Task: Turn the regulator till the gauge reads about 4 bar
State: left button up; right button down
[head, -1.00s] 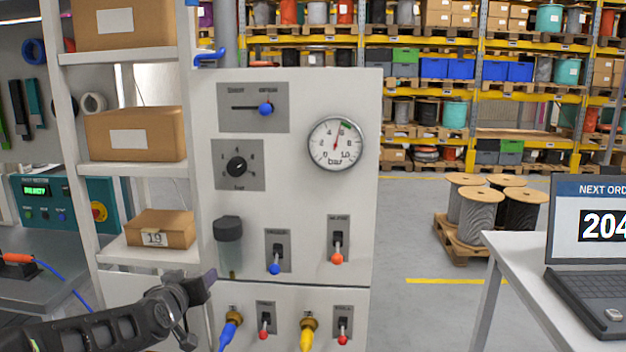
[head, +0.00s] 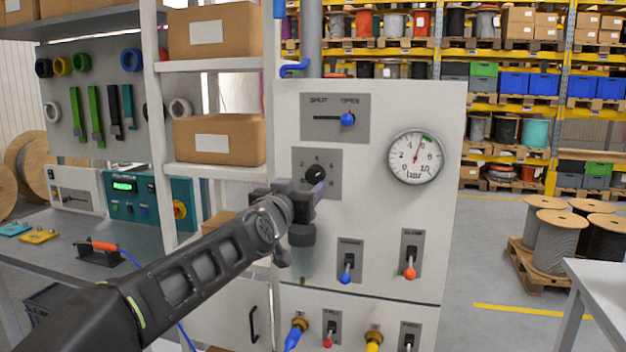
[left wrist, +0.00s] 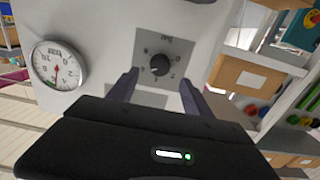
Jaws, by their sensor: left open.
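The regulator is a round black knob (head: 317,175) on a grey plate on the white panel. My left gripper (head: 309,192) is just below and in front of it, partly covering the plate. In the left wrist view, which is turned over, the knob (left wrist: 159,65) sits beyond and between the two spread fingertips (left wrist: 158,84). The fingers are open and appear apart from it. The round white gauge (head: 415,157) is to the right of the knob; its red needle points between 4 and 6, near 5 bar. The gauge also shows in the left wrist view (left wrist: 57,66). My right gripper is out of view.
A blue slide handle (head: 347,119) is above the knob at the OPEN end. Toggle switches with blue (head: 345,278) and red (head: 410,273) tips are below. A shelf with cardboard boxes (head: 218,139) stands close on the left.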

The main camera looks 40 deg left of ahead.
aim_at(313, 177)
pick_arm(q)
jog(key=p+x, duration=0.2)
jog(key=x, duration=0.5)
jog(key=shift+w+a, duration=0.1)
jog(key=shift+w, duration=0.15)
jog(key=shift+c, duration=0.4)
grip_shut()
